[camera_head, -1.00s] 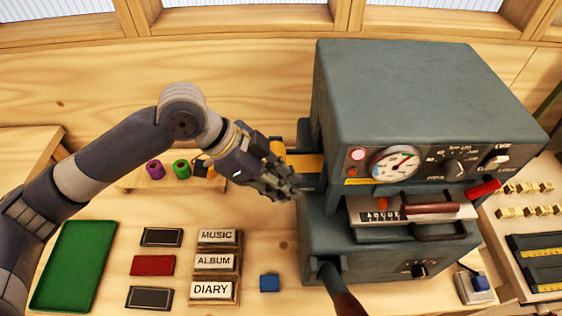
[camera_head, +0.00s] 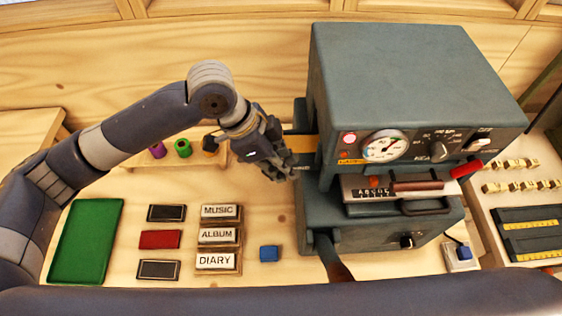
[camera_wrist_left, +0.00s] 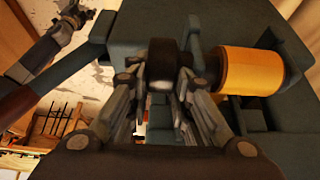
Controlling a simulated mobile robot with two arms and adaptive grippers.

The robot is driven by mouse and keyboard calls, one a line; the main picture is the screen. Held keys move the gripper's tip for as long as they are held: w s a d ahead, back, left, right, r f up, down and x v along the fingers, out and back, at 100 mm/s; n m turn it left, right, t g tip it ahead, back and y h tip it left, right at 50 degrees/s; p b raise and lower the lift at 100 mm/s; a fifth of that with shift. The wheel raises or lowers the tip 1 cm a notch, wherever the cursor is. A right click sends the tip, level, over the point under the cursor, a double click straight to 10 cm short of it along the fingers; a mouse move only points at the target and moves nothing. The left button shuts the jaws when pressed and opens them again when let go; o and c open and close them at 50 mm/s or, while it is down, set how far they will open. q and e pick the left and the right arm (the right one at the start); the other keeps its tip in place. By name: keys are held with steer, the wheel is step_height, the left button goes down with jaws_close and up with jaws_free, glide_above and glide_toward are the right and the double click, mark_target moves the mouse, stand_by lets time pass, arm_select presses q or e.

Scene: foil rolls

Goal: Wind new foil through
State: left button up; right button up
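The grey foil machine (camera_head: 410,75) stands at the right, with a dial and a label slot on its front. A gold foil roll (camera_wrist_left: 250,70) sits on its side in the left wrist view. A gold part also shows at the machine's left side in the head view (camera_head: 302,144). My left gripper (camera_head: 290,170) is at that side. In the left wrist view its fingers (camera_wrist_left: 165,85) flank a dark cylinder (camera_wrist_left: 163,58) beside the gold roll; whether they grip it is unclear. My right gripper (camera_wrist_left: 75,15) appears small at the upper left, its fingers unclear.
A rack holds a purple roll (camera_head: 157,150), a green roll (camera_head: 183,147) and a dark one (camera_head: 209,144). A green tray (camera_head: 85,240), label blocks (camera_head: 219,236) and a blue block (camera_head: 269,253) lie in front. A wooden-handled lever (camera_head: 335,262) projects forward from the machine.

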arm_select(q)
steer(key=o, duration=0.4)
steer(key=shift+s+f, duration=0.1)
steer(key=shift+f, duration=0.1)
steer(key=shift+o, duration=0.2)
steer(key=shift+d, duration=0.1)
steer(key=shift+r, duration=0.1)
steer(key=v, duration=1.2)
steer(key=shift+d, duration=0.1)
